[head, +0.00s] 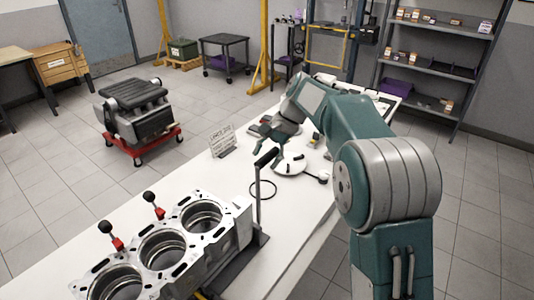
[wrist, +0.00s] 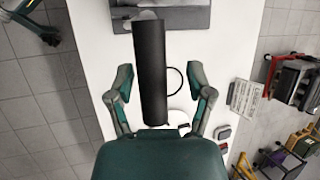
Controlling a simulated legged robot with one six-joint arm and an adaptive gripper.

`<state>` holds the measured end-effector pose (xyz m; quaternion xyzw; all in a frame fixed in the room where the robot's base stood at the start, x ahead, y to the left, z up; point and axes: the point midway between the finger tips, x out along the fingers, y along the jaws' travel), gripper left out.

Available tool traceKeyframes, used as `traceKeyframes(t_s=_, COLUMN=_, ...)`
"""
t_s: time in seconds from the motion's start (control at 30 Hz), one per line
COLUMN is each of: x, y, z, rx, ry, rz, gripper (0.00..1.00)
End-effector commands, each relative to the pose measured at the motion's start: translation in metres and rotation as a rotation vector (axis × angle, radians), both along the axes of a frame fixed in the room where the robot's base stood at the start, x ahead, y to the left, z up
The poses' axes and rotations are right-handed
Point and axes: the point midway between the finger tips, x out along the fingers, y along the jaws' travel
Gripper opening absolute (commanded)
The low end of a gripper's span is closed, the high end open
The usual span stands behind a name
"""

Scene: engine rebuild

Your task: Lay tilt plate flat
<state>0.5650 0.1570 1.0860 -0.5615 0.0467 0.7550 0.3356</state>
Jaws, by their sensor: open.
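The tilt plate (head: 246,262) is a dark plate under a silver engine block (head: 180,235) at the near end of the white bench. An upright post (head: 258,195) with a black grip (head: 266,157) rises at the plate's far end. My gripper (head: 268,150) is open near the grip. In the wrist view, the black grip (wrist: 150,70) runs lengthwise between my spread fingers (wrist: 161,82), with a gap on either side. A dark part at the plate's end (wrist: 185,15) shows at the top edge. I cannot tell the plate's exact angle.
A black ring (head: 263,190), a white disc (head: 291,162) and a sign (head: 222,140) are on the bench (head: 215,172) beyond the block. Two red clamps with black knobs (head: 153,205) stand by the block. An engine on a red dolly (head: 140,130) is on the floor.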

Motion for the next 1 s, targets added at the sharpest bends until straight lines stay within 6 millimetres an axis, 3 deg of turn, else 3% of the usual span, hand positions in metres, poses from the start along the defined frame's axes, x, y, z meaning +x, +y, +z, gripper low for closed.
traceKeyframes(t_s=0.17, x=0.004, y=-0.008, z=0.016, rx=0.001, ry=-0.004, rz=-0.002, gripper=0.68)
traceKeyframes(t_s=0.6, x=0.017, y=-0.041, z=0.087, rx=-0.002, ry=-0.002, rz=-0.001, gripper=0.68)
traceKeyframes(t_s=1.0, x=0.019, y=-0.049, z=0.104, rx=-0.003, ry=0.001, rz=0.001, gripper=0.68)
